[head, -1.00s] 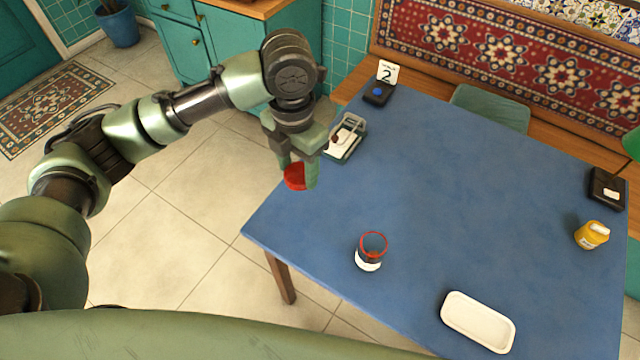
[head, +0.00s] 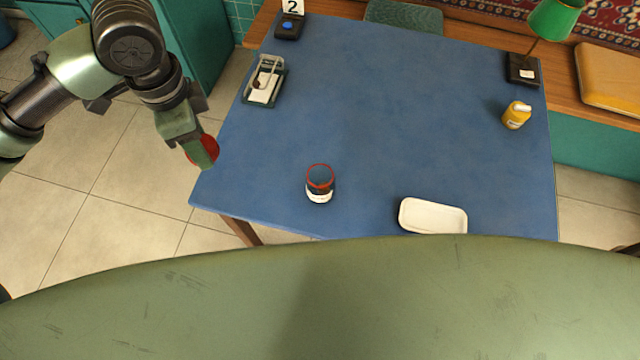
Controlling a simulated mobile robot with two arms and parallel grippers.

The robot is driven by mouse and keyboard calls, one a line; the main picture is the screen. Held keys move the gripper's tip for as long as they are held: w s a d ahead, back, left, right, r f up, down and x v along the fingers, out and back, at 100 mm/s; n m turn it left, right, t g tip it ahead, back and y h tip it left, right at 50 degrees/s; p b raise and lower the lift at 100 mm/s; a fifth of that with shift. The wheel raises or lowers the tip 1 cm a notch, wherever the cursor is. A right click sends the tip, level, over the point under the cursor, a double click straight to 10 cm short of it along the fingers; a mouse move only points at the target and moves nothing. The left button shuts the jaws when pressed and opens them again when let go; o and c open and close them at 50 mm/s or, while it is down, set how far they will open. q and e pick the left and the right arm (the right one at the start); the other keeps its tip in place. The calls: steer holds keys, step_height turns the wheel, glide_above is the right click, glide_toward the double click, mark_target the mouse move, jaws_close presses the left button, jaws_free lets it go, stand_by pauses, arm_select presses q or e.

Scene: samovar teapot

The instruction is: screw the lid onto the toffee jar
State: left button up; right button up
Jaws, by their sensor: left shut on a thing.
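The toffee jar (head: 319,184) stands upright on the blue table near its front edge, left of the white tray. It is clear with a red rim and a pale label, and its top is open. My left gripper (head: 200,150) is shut on the red lid (head: 205,152) and holds it in the air by the table's left edge, left of the jar and apart from it. The lid is tilted, and the fingers hide part of it. My right gripper is not in view.
A white tray (head: 405,222) lies at the table's front edge. A yellow bottle (head: 515,116) and a green lamp (head: 556,18) are at the right. A napkin holder (head: 262,99) and a number stand (head: 290,27) are at the left. The blue tabletop's middle (head: 400,110) is clear.

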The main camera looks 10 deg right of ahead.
arm_select(q)
steer(key=n, duration=0.2)
steer(key=s+n, duration=0.1)
steer(key=n, duration=0.2)
steer(key=a+n, duration=0.1)
steer(key=n, duration=0.1)
steer(key=shift+s+r+n, duration=0.2)
steer(key=shift+s+n, duration=0.15)
steer(key=shift+n, duration=0.05)
steer(key=n, duration=0.2)
steer(key=s+n, duration=0.1)
steer(key=n, duration=0.1)
steer(key=a+n, duration=0.1)
steer(key=n, duration=0.2)
steer(key=shift+s+r, duration=0.15)
steer(key=shift+s, duration=0.1)
